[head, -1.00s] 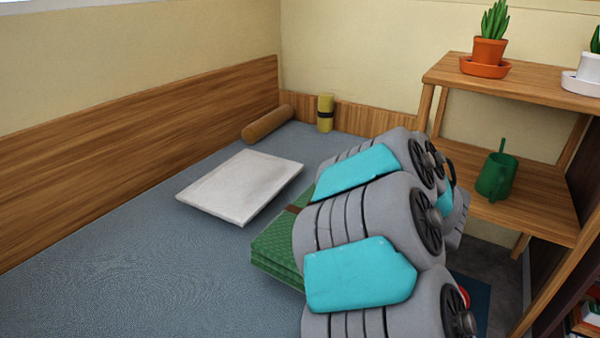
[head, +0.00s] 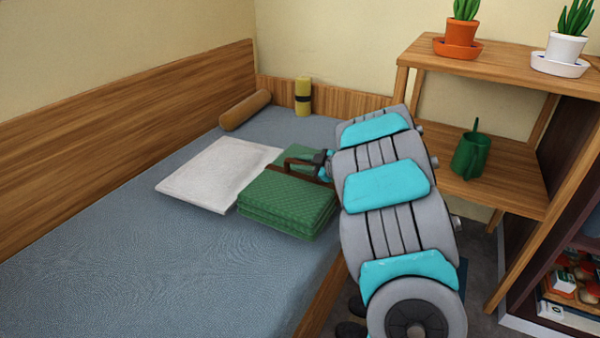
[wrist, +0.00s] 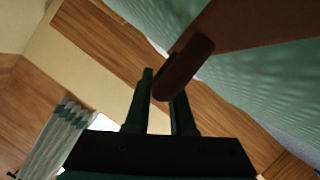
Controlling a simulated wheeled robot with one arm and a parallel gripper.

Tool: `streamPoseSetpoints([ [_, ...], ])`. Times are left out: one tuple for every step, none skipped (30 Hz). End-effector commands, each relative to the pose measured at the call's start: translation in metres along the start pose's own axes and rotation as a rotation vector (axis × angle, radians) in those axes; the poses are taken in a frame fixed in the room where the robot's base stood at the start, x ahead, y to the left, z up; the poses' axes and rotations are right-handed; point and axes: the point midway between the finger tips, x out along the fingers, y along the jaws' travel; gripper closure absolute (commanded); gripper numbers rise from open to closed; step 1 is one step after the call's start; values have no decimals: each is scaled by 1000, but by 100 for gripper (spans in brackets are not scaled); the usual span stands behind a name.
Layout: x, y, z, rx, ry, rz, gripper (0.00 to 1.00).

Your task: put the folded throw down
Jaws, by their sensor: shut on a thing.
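The folded throw (head: 283,207) is a green quilted stack with a brown strap and handle (head: 290,172). It is at the right side of the bed (head: 130,265), overlapping the right edge of the white pad (head: 215,178) in the picture. I cannot tell whether its underside touches the bed. My gripper (head: 321,163) is shut on the brown handle from the right. In the wrist view the handle (wrist: 186,62) is at the tips of my gripper (wrist: 162,85), with the green throw (wrist: 275,62) at the upper right.
A brown bolster (head: 245,110) and a yellow roll (head: 303,96) lie and stand at the bed's far end. A wooden shelf (head: 485,190) with a green watering can (head: 470,155) and potted plants (head: 462,30) stands right. The near bed is clear.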

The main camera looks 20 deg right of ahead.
Motion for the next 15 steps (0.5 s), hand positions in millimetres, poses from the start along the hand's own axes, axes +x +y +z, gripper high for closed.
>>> streamPoseSetpoints([
  [1,1,0,0,2,1,100],
  [1,0,1,1,2,1,100],
  [2,-2,3,1,1,0,100],
  [3,-3,6,1,1,0,100],
  [4,-5,8,2,1,-1,100],
  [6,-9,12,4,1,-1,100],
  [7,-11,16,4,1,-1,100],
  [9,-13,19,5,1,-1,100],
  [10,-16,23,5,1,-1,100],
  [11,-18,25,4,1,-1,100],
  [12,-19,26,3,1,-1,100],
  [12,-20,27,2,1,-1,100],
  [12,-20,27,1,1,0,100],
  [12,-19,27,0,1,0,100],
  [12,-19,27,0,1,0,100],
])
